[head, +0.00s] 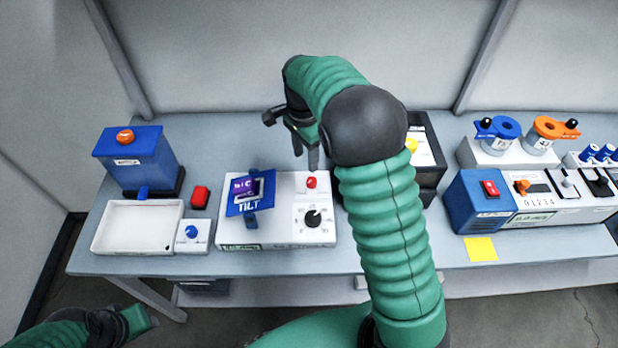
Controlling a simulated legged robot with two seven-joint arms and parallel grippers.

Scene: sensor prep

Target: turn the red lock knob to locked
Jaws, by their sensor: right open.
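The red lock knob (311,183) is a small red knob near the back right of a white panel box (284,203). My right gripper (306,157) is open, with its fingertips pointing down just above and behind the red knob in the picture. I see nothing between the fingers, and they look apart from the knob. The knob's exact turn angle is too small to tell. My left gripper (138,320) is low at the bottom left, away from the panel, and its jaws are unclear.
The panel also holds a black dial (313,219) and a tilted blue TILT display (248,195). Left stand a white tray (120,246), a blue bin (138,165) and a red block (200,197). Right stands a blue box with a red switch (481,200). My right arm hides the table's middle.

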